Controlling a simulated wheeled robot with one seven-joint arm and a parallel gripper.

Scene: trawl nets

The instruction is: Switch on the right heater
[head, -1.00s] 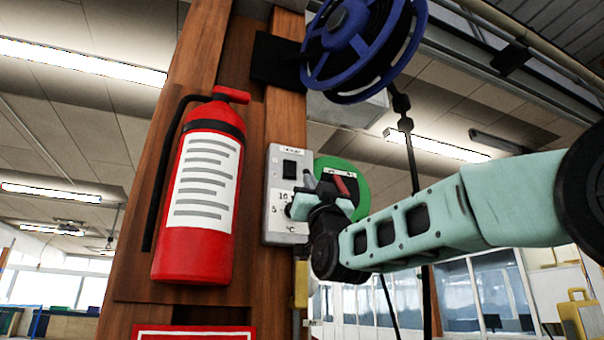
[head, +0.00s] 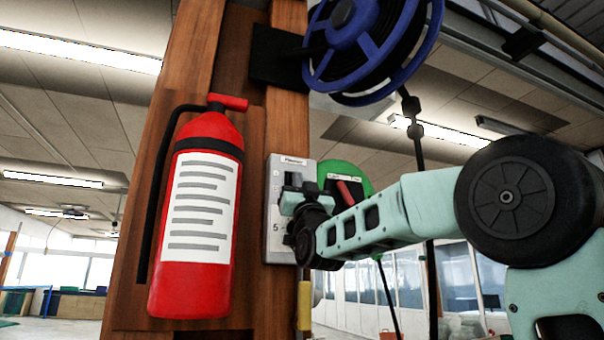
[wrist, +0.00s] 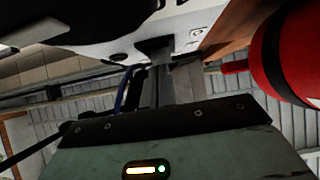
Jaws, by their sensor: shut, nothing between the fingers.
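A grey control box (head: 279,247) with a small label at its top and a printed scale is fixed to the wooden post, right of the fire extinguisher. In the earlier head view it shows a black rocker switch near its top; now my gripper (head: 291,190) largely covers that spot. My gripper is shut and empty, its tip in front of the upper part of the box. I cannot tell whether it touches the switch, nor the switch's position. In the wrist view, the fingers (wrist: 157,50) reach up to a pale surface, likely the box.
A red fire extinguisher (head: 197,220) hangs on the post just left of the box; it also shows at the right in the wrist view (wrist: 292,55). A blue reel (head: 372,45) hangs above. A green disc with a red lever (head: 345,190) is behind my arm.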

